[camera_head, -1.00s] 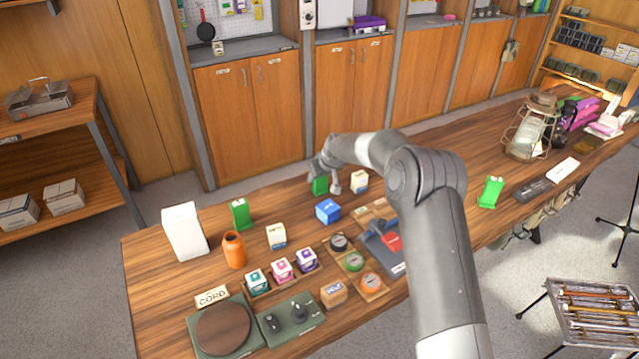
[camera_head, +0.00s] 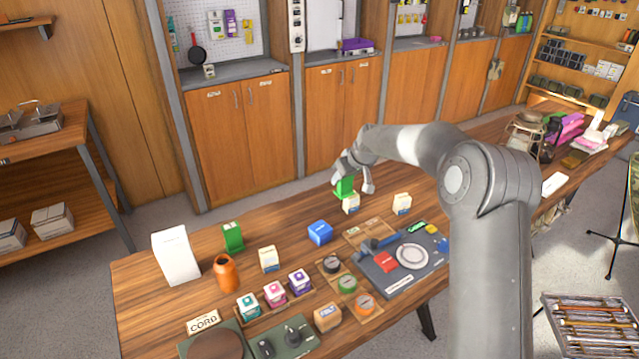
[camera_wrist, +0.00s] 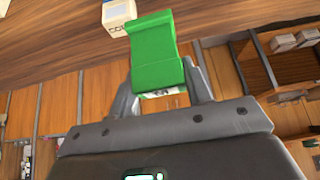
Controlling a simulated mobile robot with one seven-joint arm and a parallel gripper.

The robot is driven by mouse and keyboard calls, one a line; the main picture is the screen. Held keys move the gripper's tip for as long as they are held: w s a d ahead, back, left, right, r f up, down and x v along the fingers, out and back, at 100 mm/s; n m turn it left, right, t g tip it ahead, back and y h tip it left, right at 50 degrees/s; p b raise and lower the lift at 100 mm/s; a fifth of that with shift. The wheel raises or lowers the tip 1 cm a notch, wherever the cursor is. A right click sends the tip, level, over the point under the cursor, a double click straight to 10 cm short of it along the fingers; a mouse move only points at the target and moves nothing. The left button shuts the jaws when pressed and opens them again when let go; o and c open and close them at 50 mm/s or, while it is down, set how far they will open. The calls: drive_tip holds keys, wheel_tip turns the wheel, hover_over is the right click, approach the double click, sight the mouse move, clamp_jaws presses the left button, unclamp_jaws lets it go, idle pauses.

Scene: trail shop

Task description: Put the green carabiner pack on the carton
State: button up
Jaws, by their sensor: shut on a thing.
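My gripper (camera_head: 354,184) is shut on a green carabiner pack (camera_head: 345,187), which also shows upright between the two fingers in the wrist view (camera_wrist: 153,50). The pack is over the far side of the table. A small white carton (camera_head: 351,204) with printed lettering stands just below and in front of the pack in the head view. In the wrist view a carton (camera_wrist: 118,14) shows beyond the pack, at the top edge. Whether pack and carton touch, I cannot tell. A second green pack (camera_head: 232,237) stands at the left of the table.
Another small carton (camera_head: 402,204) stands to the right, and a blue box (camera_head: 320,233) nearer. A pale carton (camera_head: 268,258), an orange bottle (camera_head: 227,273) and a tall white box (camera_head: 176,256) stand left. A grey tray (camera_head: 400,268) lies in front of my arm.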

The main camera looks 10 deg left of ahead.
drive_tip(key=shift+d+r, duration=0.2)
drive_tip(key=shift+d, duration=0.15)
drive_tip(key=s+a+r+n+g, duration=0.1)
drive_tip(key=s+a+r, duration=0.4)
drive_tip(key=s+a, duration=0.45)
drive_tip(key=s+a+r+n+y, duration=0.1)
drive_tip(key=s+a+r+n, duration=0.1)
drive_tip(key=s+a+r, duration=0.55)
drive_tip(key=s+a+r+n+g, duration=0.1)
drive_tip(key=s+a+r, duration=0.2)
drive_tip(key=s+a, duration=0.85)
hover_over(169, 237)
wheel_tip(169, 237, down, 7)
drive_tip(key=shift+f, duration=2.1)
drive_tip(key=shift+f, duration=0.1)
drive_tip(key=o, duration=1.3)
drive_tip(key=shift+o, duration=0.2)
